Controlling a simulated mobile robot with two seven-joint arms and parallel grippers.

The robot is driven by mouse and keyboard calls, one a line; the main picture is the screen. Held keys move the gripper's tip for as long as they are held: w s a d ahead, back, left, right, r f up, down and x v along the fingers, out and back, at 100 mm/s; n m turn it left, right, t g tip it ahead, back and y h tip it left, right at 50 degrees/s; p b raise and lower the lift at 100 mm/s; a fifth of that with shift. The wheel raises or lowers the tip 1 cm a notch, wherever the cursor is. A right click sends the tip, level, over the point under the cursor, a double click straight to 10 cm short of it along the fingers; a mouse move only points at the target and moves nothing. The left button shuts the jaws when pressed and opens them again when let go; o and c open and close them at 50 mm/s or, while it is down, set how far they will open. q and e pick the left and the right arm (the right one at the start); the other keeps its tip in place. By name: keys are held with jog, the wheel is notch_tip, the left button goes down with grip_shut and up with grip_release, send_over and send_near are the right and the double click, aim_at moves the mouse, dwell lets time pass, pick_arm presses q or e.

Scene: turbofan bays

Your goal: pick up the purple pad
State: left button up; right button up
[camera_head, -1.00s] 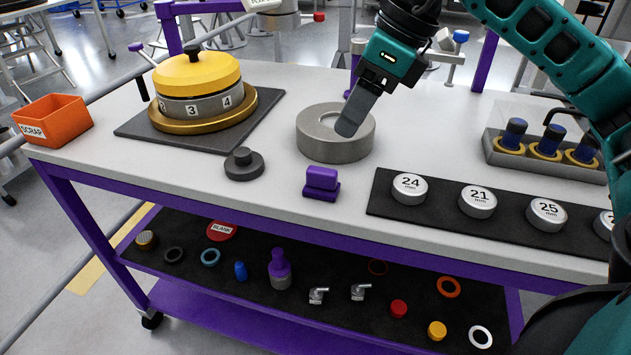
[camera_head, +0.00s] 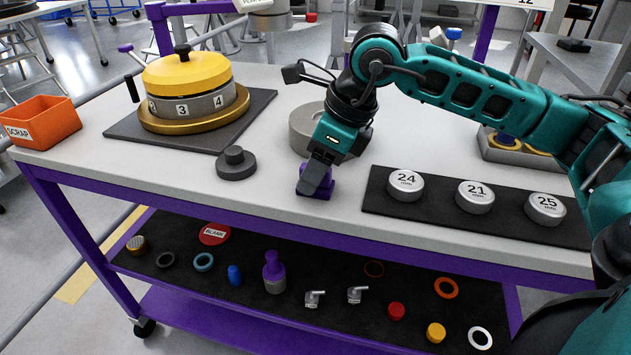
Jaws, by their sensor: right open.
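The purple pad (camera_head: 328,187) sits on the light grey bench top near its front edge. My right gripper (camera_head: 314,184) is directly over and in front of it, pointing down, and its fingers hide most of the pad. The jaws are open; I cannot tell whether the fingers touch the pad or stand around it. My left gripper is not in view.
A grey metal ring (camera_head: 304,128) stands just behind my right gripper. A dark knobbed disc (camera_head: 236,164) is to the left. A black strip (camera_head: 385,206) with numbered round pieces lies to the right. An orange scrap bin (camera_head: 42,122) is at the far left.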

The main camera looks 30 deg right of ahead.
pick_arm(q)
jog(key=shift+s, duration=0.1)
pick_arm(e)
jog(key=shift+c, duration=0.2)
jog(key=c, duration=0.8)
pick_arm(q)
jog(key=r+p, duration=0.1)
jog(key=p, duration=0.1)
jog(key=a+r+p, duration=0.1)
jog(key=p, duration=0.1)
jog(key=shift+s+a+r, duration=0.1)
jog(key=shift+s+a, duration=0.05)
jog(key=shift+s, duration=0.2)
pick_arm(e)
notch_tip(320, 180, up, 20)
jog(key=shift+c, duration=0.2)
